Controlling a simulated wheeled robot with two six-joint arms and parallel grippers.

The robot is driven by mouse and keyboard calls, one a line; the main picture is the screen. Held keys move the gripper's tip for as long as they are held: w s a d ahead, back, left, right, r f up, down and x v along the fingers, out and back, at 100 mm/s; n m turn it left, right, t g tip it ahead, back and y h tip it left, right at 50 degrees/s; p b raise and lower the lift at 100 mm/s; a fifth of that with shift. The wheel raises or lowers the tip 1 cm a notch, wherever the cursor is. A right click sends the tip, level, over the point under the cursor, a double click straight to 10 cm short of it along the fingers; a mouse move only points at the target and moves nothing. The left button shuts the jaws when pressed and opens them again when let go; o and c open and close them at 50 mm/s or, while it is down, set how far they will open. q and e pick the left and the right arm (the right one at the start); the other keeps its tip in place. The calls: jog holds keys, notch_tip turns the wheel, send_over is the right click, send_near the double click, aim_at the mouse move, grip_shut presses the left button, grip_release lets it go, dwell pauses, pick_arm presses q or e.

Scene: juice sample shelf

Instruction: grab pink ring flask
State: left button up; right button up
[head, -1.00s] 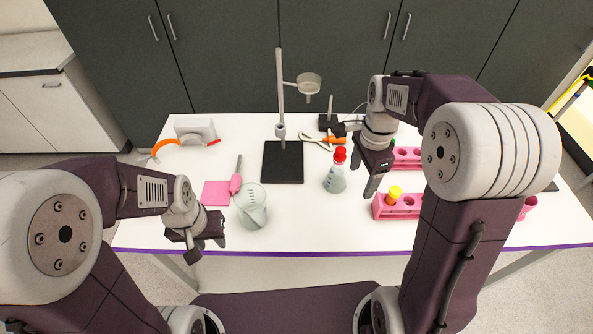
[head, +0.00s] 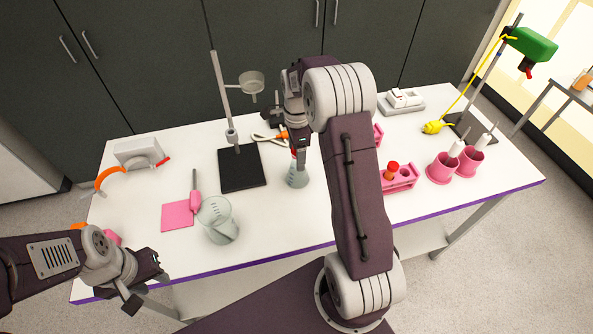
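A conical flask (head: 298,178) with grey-green content stands on the white table right of the black stand base. Its red top is mostly hidden behind my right gripper (head: 301,166). I cannot make out a pink ring on it. The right gripper points down at the flask's neck; whether it touches or is shut is hidden. A clear beaker (head: 217,222) stands nearer the front, beside a pink square mat (head: 177,216). My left gripper (head: 143,283) is open and empty, off the table's front left edge.
A retort stand (head: 242,181) with a ring rises left of the flask. A pink tube rack (head: 402,184) and two pink cups (head: 442,172) stand right of my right arm. A white scale (head: 400,106) is at the back. The front right table is clear.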

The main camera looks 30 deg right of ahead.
jog(key=f, duration=0.2)
jog(key=shift+s+d+f, duration=0.2)
jog(key=shift+f, duration=0.15)
jog(key=shift+w+a+f, duration=0.1)
jog(key=shift+w+f, duration=0.05)
jog(key=shift+f, duration=0.15)
grip_shut()
jog(key=shift+r, duration=0.1)
jog(key=shift+r, duration=4.95)
